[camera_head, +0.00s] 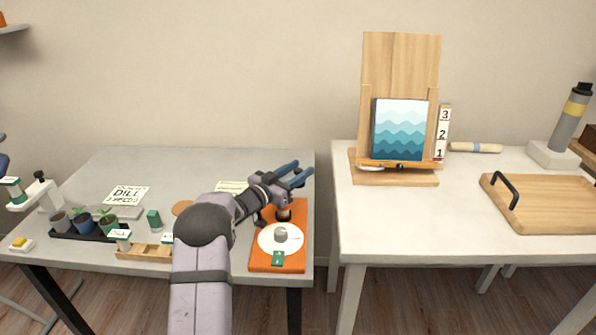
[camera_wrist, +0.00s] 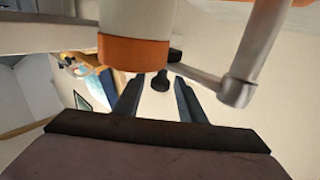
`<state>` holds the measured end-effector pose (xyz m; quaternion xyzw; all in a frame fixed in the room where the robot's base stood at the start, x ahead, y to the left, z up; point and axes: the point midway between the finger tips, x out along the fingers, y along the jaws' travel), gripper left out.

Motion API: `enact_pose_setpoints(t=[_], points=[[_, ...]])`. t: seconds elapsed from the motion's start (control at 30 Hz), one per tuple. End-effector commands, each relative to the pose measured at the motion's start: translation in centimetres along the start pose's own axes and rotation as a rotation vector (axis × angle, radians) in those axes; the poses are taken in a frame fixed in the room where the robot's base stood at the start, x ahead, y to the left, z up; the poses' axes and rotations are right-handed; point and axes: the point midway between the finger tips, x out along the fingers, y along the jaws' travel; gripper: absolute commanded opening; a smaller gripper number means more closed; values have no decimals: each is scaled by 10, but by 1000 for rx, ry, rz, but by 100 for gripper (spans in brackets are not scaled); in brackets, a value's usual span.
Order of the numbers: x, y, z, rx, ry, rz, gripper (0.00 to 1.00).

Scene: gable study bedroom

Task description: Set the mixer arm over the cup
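An orange board (camera_head: 256,237) lies at the right end of the left table. A white disc (camera_head: 293,240) is on it, with a small grey cylinder (camera_head: 281,234) on the disc; I cannot tell whether this is the cup. My gripper (camera_head: 296,174) is above the board's back part, its two blue fingers apart. In the wrist view, a white cylinder with an orange band (camera_wrist: 134,52) and a jointed grey arm (camera_wrist: 256,48), possibly the mixer arm, stand close in front. A black knob (camera_wrist: 160,82) shows between the open fingers, with no visible grip. The mixer's upper part is hidden in the head view.
Left of my arm are potted plants in a black tray (camera_head: 92,234), a wooden block (camera_head: 146,252), a green container (camera_head: 154,219) and a DILL sign (camera_head: 126,196). Across a gap, the right table (camera_head: 390,225) carries an easel (camera_head: 402,60) and a wooden tray (camera_head: 545,205).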

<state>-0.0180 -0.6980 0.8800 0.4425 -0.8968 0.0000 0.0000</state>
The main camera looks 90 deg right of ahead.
Motion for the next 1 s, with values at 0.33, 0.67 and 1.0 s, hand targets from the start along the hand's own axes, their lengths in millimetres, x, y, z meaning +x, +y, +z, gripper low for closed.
enact_pose_setpoints(t=[0.33, 0.67, 1.0], points=[[0, 0, 0, 0, 0, 3, 0], [-7, 4, -2, 0, 0, 93, 0], [-23, 16, 1, 3, 0, 325, 0]])
